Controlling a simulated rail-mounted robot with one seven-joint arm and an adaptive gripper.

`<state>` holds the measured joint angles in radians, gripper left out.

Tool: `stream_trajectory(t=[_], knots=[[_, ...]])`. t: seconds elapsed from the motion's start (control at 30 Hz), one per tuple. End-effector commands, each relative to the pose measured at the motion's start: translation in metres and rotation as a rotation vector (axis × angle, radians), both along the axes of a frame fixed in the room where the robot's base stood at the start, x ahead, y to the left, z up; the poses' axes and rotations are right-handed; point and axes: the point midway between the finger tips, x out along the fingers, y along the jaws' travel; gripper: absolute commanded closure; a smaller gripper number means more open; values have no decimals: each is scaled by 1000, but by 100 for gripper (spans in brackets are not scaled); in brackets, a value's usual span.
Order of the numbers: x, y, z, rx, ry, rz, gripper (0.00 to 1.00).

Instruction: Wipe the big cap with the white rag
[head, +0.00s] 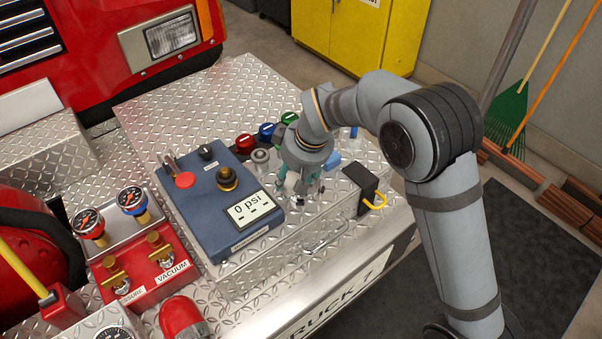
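My gripper (300,188) points down over the diamond-plate bumper, right of the blue control box. Its fingers are small and partly overlapped here, so I cannot tell if they are open or shut. A grey round cap (261,157) stands just left of my gripper, in a group with a red cap (246,143), a blue cap (267,130) and a green cap (290,118). I cannot tell for sure which is the big cap. No white rag can be made out; my gripper and arm hide part of the bumper.
The blue control box (205,205) has a red button, knobs and a 0 psi display. A black box with a yellow hook (362,186) stands right of my gripper. A metal handle (326,240) lies in front. A red gauge panel (150,265) is at left.

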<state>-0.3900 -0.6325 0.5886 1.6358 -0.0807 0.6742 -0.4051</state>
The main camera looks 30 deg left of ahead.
Motion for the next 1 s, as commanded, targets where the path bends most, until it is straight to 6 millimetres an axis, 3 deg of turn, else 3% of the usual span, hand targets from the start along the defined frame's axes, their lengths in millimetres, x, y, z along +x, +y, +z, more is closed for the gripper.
stream_trajectory(t=[0.33,0.7,1.0], knots=[[-1,8,2,-2,2,-1,79],[28,-4,2,-1,0,-2,79],[40,-8,1,-1,1,-2,79]])
